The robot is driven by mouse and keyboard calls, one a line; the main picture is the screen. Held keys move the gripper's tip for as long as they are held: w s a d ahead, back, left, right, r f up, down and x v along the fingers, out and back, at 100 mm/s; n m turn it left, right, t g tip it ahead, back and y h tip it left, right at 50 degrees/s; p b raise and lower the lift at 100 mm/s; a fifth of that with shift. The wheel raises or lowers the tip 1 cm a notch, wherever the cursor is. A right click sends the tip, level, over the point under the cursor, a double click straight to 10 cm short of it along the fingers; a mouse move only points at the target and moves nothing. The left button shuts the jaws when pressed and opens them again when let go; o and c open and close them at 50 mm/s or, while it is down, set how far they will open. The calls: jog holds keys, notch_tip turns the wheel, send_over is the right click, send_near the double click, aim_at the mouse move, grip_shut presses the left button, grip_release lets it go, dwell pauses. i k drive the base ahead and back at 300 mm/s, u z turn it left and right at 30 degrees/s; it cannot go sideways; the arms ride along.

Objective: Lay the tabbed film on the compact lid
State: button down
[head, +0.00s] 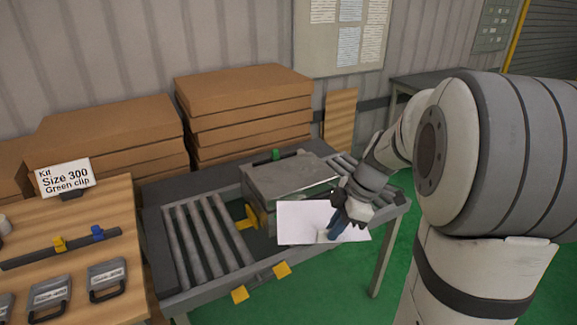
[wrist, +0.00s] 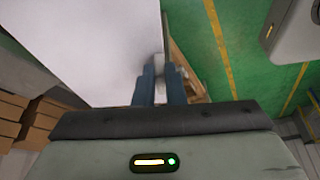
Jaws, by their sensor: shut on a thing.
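The film (head: 300,219) is a flat white sheet, seen in the head view in front of the grey metal box on the roller conveyor. My gripper (head: 338,226) is shut on it near its right part. In the wrist view the film (wrist: 85,45) fills the upper left, and my gripper's blue fingers (wrist: 160,82) close on a small pale tab at its edge. The grey lid (head: 290,174) tops the box, just behind the film, and its upper face looks bare. The film appears apart from the lid; its exact height is unclear. The film hides part of the conveyor's front.
A green clip (head: 276,155) is at the lid's back edge. Yellow stops (head: 246,218) stand left of the box. A bench (head: 125,225) at left holds a "Size 300, Green clip" sign (head: 65,178) and several handled plates. Cardboard boxes (head: 245,105) are stacked behind.

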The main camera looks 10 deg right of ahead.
aim_at(291, 172)
jog(key=i, duration=1.2)
